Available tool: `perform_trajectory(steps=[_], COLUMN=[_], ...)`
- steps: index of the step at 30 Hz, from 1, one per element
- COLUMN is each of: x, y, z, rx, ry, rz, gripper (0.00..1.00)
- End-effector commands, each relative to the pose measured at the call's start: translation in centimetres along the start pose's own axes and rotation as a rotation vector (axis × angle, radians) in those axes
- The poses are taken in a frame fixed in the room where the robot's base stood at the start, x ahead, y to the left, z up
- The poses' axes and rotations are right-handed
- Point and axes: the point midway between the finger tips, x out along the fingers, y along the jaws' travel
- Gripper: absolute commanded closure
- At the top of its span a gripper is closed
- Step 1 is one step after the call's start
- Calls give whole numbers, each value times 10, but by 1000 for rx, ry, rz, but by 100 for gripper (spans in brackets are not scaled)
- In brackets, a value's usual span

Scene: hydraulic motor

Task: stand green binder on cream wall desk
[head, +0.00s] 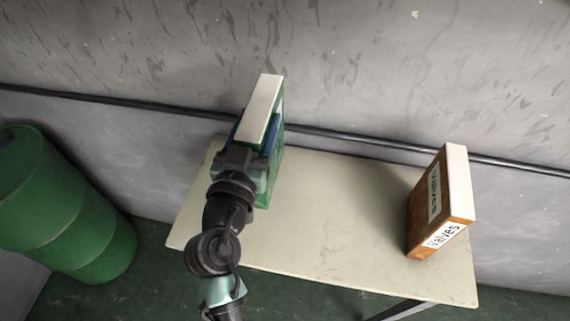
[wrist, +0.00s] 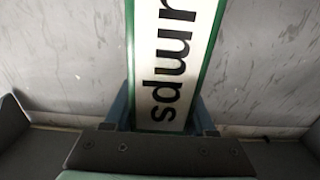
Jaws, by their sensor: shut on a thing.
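The green binder (head: 272,150) is upright with a pale top, over the left part of the cream wall desk (head: 325,215) in the head view. Its white spine label, reading "umps" in part, fills the middle of the wrist view (wrist: 172,60). My gripper (head: 252,137) is shut on the binder, with blue fingers on either side of it; the fingers also show in the wrist view (wrist: 165,112). My arm hides the binder's near lower part, so I cannot tell whether its bottom touches the desk.
An orange-brown binder (head: 437,205) labelled "Valves" stands at the right end of the desk. The desk between the two binders is clear. A dark pipe (head: 345,140) runs along the grey wall behind. A green barrel (head: 65,205) stands on the floor at left.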

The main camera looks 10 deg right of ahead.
Motion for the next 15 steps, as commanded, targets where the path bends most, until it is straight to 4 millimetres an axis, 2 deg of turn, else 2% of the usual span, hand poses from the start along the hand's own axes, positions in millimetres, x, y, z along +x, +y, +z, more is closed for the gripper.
perform_trajectory(steps=[3,6,11,15], x=[0,0,0,0], y=[0,0,0,0], z=[24,40,53,72], rx=[-5,-3,-1,-3], ry=[-2,-1,1,0], rz=[-1,-2,0,-1], gripper=[100,100,100,100])
